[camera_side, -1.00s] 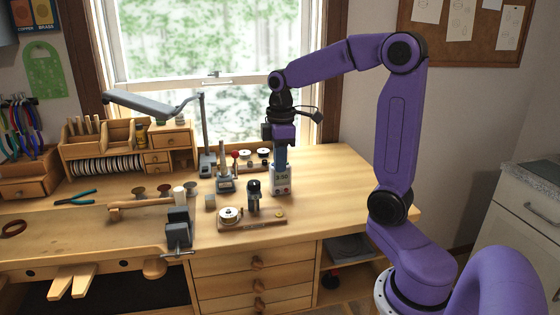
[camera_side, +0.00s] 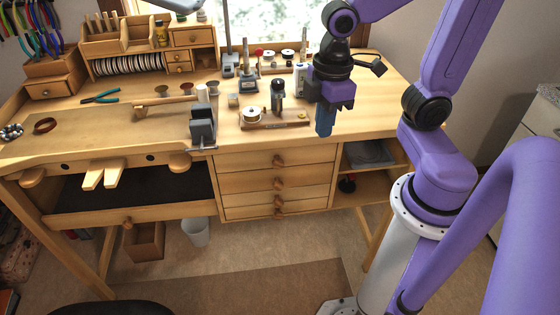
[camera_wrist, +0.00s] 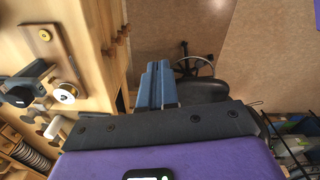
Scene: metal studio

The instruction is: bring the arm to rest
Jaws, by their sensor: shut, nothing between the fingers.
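My gripper (camera_side: 324,131) hangs fingers-down near the right part of the bench's front edge, in the side view. Its blue fingers are together with nothing held between them. In the wrist view the blue fingers (camera_wrist: 152,82) lie side by side, with floor and a dark seat behind them and the bench off to the left. My purple arm is bent above and to the right of the gripper. The gripper touches nothing that I can see.
A wooden board (camera_side: 262,124) with a round dial and a dark cylinder lies left of my gripper. A dark vise (camera_side: 202,124) sits at the bench's front edge. A white device (camera_side: 299,78) stands behind. A dark round seat (camera_wrist: 205,91) shows in the wrist view.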

